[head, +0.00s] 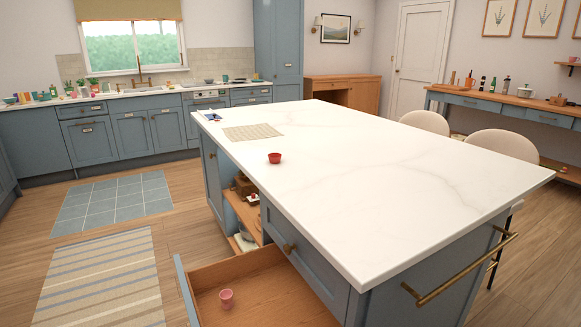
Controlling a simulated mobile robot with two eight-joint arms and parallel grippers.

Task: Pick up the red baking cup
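A small red cup (274,158) stands upright on the white island top (380,180), near its left long edge and in front of a woven mat. A second small cup, pinkish red (226,298), stands inside the open wooden drawer (270,290) at the bottom of the view. I cannot tell for certain which of the two is the baking cup. Neither of my grippers shows in the head view.
The drawer juts out from the island's left side. Beside it, open shelves (243,212) hold several items. A beige mat (252,132) and a small blue item (212,117) lie at the island's far end. Two chairs (502,145) stand at the right side. Most of the top is clear.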

